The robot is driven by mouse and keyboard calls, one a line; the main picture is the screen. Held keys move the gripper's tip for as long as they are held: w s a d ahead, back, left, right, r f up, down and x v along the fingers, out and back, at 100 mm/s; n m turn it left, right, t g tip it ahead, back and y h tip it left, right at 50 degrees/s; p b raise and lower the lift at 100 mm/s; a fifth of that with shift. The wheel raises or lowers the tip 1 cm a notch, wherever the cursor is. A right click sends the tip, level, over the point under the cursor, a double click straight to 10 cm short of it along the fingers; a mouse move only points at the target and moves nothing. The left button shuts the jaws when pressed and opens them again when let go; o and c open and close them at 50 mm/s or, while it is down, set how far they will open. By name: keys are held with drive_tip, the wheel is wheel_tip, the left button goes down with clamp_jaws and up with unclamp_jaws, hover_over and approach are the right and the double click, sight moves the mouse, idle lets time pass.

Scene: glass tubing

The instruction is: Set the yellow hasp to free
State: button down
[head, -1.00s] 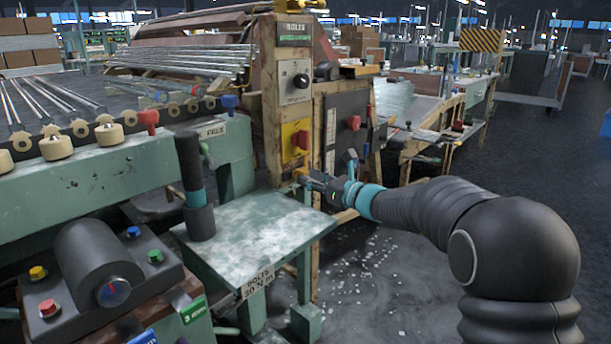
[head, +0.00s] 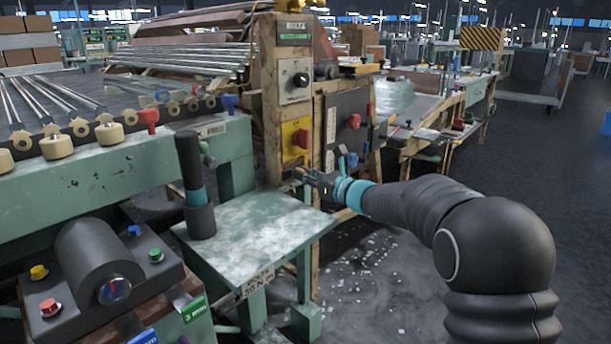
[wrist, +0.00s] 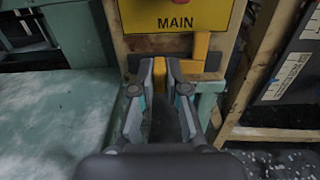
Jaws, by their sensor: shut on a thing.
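The yellow hasp (wrist: 201,50) is on a dark plate below the yellow MAIN panel (wrist: 182,14) in the wrist view. One yellow part stands upright right of my gripper, and another yellow part lies between the fingertips. My gripper (wrist: 160,70) is shut on this lower part, one finger on each side. In the head view my gripper (head: 303,176) is at the post's front, below the yellow panel (head: 295,141) with its red switch. The hasp is mostly hidden there by the gripper. I cannot read its free marking in either view.
A worn green table (head: 255,225) stands left of and below my gripper, with a dark upright cylinder (head: 196,190) on it. A dark panel with a red knob (head: 353,121) is right of the post. Open floor lies to the right.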

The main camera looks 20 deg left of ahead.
drive_tip(key=shift+s+a+f+b, duration=0.1)
drive_tip(key=shift+s+a+b, duration=0.2)
drive_tip(key=shift+s+b, duration=0.3)
drive_tip(key=shift+s+a+f+b, duration=0.1)
drive_tip(key=shift+s+a+b, duration=0.25)
drive_tip(key=shift+s, duration=0.35)
drive_tip(key=shift+d, duration=0.1)
drive_tip(key=c, duration=1.2)
unclamp_jaws()
drive_tip(key=shift+s+r, duration=0.15)
drive_tip(key=shift+o, duration=0.2)
drive_tip(key=shift+d, duration=0.2)
approach(285, 174)
drive_tip(key=v, duration=0.6)
